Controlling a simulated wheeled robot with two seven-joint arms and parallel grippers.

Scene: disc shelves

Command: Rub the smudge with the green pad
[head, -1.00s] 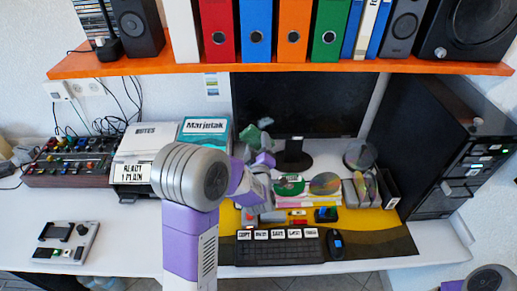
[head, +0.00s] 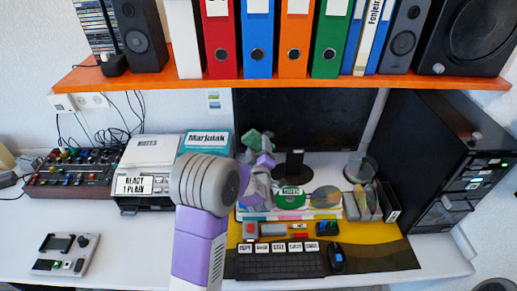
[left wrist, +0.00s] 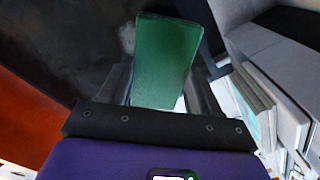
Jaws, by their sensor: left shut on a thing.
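The green pad (left wrist: 168,60) is held between the two dark fingers of my left gripper (left wrist: 160,88) in the left wrist view. In the head view, the pad (head: 250,137) is small, in front of the lower left of the dark monitor screen (head: 310,115). My left gripper (head: 257,148) is shut on it there, partly hidden behind my arm. A faint grey smudge (left wrist: 127,37) shows on the dark screen just left of the pad's far end in the left wrist view. I cannot tell whether the pad touches the screen. My right gripper is out of view.
Below are a keyboard (head: 278,264), a mouse (head: 336,254), discs (head: 326,197) and small items on a yellow mat (head: 375,242). A black computer tower (head: 425,150) stands right. A paper tray stack (head: 147,177) stands left. An orange shelf (head: 290,85) with binders hangs above.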

